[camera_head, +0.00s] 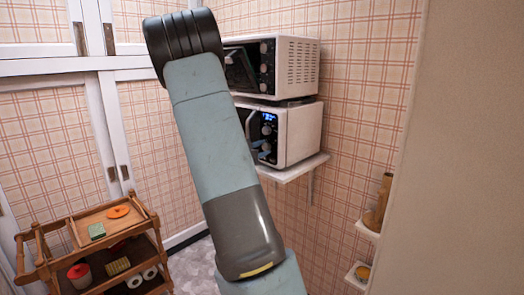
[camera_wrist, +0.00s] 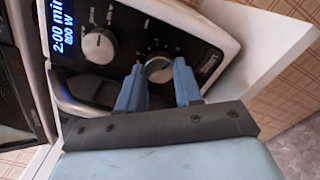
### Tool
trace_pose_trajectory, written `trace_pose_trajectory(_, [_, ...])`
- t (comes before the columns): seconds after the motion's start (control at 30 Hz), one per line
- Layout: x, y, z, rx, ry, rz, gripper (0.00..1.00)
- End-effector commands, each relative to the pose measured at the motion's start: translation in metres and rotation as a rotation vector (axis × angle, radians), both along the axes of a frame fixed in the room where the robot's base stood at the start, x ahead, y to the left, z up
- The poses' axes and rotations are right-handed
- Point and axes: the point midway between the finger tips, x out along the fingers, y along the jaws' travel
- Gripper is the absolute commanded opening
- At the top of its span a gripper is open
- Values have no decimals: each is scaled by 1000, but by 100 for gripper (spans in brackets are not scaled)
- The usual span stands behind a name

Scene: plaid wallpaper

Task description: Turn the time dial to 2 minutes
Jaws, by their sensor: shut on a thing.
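The lower microwave (camera_head: 300,132) stands on a wall shelf, its control panel lit. In the wrist view its display (camera_wrist: 62,28) reads 2:00 min and 800 W. A silver dial (camera_wrist: 157,72) sits between the two blue fingers of my gripper (camera_wrist: 159,66), which is shut on it with a finger on each side. A second silver dial (camera_wrist: 98,45) is nearer the display and untouched. In the head view my arm hides part of the microwave's front, and my gripper shows only partly at the panel.
A second white microwave (camera_head: 297,65) sits just above the lower one. The white shelf (camera_head: 300,168) sticks out from the plaid wall. A wooden cart (camera_head: 140,246) with several small items stands at lower left. Small shelves with wooden items (camera_head: 380,200) are at right.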

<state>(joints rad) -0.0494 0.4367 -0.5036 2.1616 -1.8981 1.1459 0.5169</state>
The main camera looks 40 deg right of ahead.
Motion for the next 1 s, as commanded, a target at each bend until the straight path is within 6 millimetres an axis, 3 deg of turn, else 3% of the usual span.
trace_pose_trajectory(0.3, [-1, 1, -4, 16, -103, 1, 4])
trace_pose_trajectory(0.8, [-1, 1, -4, 18, -121, 0, 4])
trace_pose_trajectory(0.83, [-1, 1, -4, 18, -121, 0, 35])
trace_pose_trajectory(1.0, [-1, 1, -3, 16, -122, 0, 52])
